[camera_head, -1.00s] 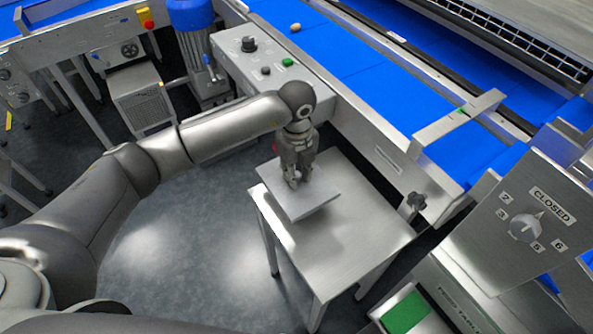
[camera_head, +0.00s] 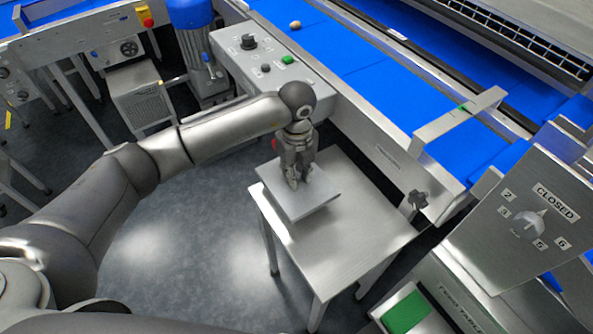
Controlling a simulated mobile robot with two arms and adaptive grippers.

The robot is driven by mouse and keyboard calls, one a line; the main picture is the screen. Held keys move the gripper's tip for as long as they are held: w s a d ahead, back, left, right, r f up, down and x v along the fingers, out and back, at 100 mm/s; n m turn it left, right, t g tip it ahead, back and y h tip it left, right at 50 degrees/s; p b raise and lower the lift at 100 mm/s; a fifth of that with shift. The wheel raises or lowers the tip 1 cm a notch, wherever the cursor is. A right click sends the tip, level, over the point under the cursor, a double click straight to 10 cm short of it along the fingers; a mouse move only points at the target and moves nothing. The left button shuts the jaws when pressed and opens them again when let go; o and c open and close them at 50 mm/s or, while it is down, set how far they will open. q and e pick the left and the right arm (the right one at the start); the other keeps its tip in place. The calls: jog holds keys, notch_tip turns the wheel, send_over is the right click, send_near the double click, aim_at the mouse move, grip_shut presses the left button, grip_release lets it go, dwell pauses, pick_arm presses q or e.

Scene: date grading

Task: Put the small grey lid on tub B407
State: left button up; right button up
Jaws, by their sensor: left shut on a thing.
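My left gripper (camera_head: 294,182) points down over a small steel table and is shut on a flat grey square piece (camera_head: 305,204), which looks like the small grey lid. The piece is level, over the back left part of the table top. I cannot tell whether it touches the table or is held just above it. No tub marked B407 can be made out. My right gripper is not in view.
The small steel table (camera_head: 345,235) is bare at its front and right. Behind it runs a blue conveyor belt (camera_head: 385,85) with a small brown item (camera_head: 295,26). A steel panel with a dial (camera_head: 528,226) stands at the right.

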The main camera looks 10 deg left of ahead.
pick_arm(q)
jog(key=shift+f, duration=0.2)
jog(key=o, duration=1.4)
jog(key=shift+r+p, duration=2.35)
jog(key=shift+r, duration=1.25)
